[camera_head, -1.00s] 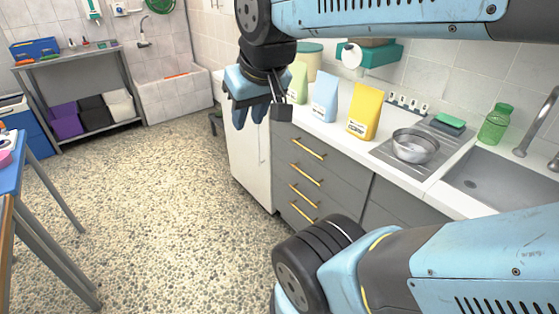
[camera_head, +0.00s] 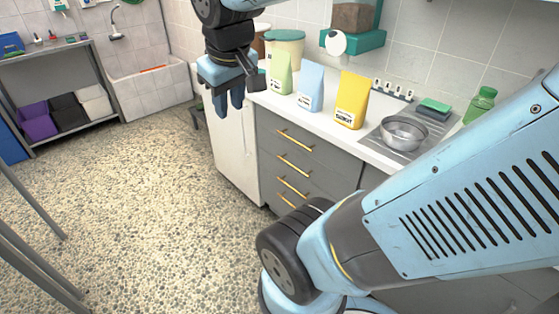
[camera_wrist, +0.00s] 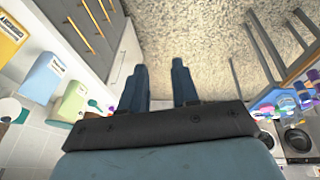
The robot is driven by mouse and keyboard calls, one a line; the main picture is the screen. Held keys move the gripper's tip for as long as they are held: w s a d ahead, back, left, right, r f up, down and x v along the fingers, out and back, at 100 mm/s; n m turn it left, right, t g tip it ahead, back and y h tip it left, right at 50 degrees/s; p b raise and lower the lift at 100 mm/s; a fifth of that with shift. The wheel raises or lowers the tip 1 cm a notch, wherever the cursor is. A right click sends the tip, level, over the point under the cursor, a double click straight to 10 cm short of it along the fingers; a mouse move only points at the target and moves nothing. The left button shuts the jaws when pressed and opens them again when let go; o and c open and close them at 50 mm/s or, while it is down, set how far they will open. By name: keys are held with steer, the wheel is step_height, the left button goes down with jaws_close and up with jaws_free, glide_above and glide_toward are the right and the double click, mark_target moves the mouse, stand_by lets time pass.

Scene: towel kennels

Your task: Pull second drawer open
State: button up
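The grey drawer unit (camera_head: 322,155) stands under the white counter, with several drawers stacked, each with a gold bar handle. All drawers look shut. The second drawer from the top has its handle (camera_head: 294,166) in the middle of its front. In the wrist view the second drawer's handle (camera_wrist: 92,18) shows at upper left. My gripper (camera_head: 233,108) hangs in the air at about counter height, left of the drawers in the head view, fingers pointing down. In the wrist view its two fingers (camera_wrist: 159,66) are apart with nothing between them.
A white cabinet front (camera_head: 233,155) stands left of the drawers. The counter holds green, blue and yellow bags (camera_head: 351,100) and a metal bowl (camera_head: 404,132). The speckled floor (camera_head: 150,200) before the drawers is clear. Metal table legs (camera_head: 35,255) stand at lower left.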

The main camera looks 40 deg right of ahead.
steer(key=w+d+f+n+g+h, duration=0.5)
steer(key=w+d+f+n, duration=0.3)
steer(key=f, duration=0.3)
steer(key=w+d+f+n+g+h, duration=0.45)
steer(key=w+d+f+n, duration=0.2)
steer(key=w+f, duration=0.45)
steer(key=n+t+h, duration=0.8)
steer(key=n+h, duration=0.2)
steer(key=n, duration=1.1)
glide_toward(293, 167)
steer(key=shift+g, duration=0.25)
steer(key=x, duration=0.7)
steer(key=w+x, duration=0.1)
steer(key=x, duration=0.2)
steer(key=shift+d+f, duration=0.2)
steer(key=shift+s, duration=0.1)
jaws_close()
